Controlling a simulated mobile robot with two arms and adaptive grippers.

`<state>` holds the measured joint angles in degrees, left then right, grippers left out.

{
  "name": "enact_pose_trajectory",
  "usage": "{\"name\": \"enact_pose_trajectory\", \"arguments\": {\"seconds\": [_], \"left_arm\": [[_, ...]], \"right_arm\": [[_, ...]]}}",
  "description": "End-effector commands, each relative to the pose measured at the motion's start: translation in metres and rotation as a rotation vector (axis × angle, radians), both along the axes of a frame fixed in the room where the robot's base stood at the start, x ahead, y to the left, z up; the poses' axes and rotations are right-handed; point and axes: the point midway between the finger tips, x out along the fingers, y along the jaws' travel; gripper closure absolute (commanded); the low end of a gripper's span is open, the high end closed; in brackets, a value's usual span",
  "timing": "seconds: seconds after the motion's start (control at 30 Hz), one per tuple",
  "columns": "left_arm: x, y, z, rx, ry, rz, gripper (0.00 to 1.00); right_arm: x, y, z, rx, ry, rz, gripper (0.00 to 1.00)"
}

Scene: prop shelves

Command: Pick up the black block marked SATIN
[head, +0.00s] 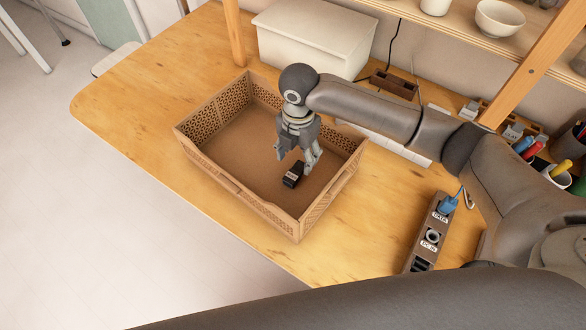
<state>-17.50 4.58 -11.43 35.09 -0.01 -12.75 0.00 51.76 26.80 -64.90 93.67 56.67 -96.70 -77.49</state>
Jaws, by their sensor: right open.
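A small black block (292,174) with a pale label lies inside the brown crate (215,172), on its floor right of the middle. The label is too small to read. My right gripper (295,160) reaches down into the crate from above, its fingers apart and just above or beside the block. I cannot tell whether a finger touches the block. My left gripper is not in view.
The crate's perforated walls surround the block. A white box (312,42) stands behind the crate. At the right are a device with sockets (430,236) and a pen holder (553,174). The wooden table (130,110) is clear at the left.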

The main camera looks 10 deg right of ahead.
Motion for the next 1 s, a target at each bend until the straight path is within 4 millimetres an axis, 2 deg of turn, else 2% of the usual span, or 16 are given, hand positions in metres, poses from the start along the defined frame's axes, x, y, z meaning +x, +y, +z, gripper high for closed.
{"name": "enact_pose_trajectory", "arguments": {"seconds": [0.1, 0.37, 0.7, 0.97, 1.0], "left_arm": [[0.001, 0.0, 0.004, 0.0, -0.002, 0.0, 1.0], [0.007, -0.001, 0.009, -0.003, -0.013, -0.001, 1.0], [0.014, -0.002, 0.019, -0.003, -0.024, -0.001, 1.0], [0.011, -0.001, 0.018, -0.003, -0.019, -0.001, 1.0], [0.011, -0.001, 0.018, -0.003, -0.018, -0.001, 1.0]], "right_arm": [[0.0, 0.001, -0.017, 0.0, 0.001, 0.0, 0.43], [0.002, 0.002, -0.036, 0.001, 0.001, 0.0, 0.43], [0.007, 0.004, -0.077, -0.001, 0.001, 0.0, 0.43], [0.007, 0.004, -0.08, 0.001, -0.002, 0.001, 0.43], [0.007, 0.004, -0.08, 0.001, -0.002, 0.001, 0.47]]}}
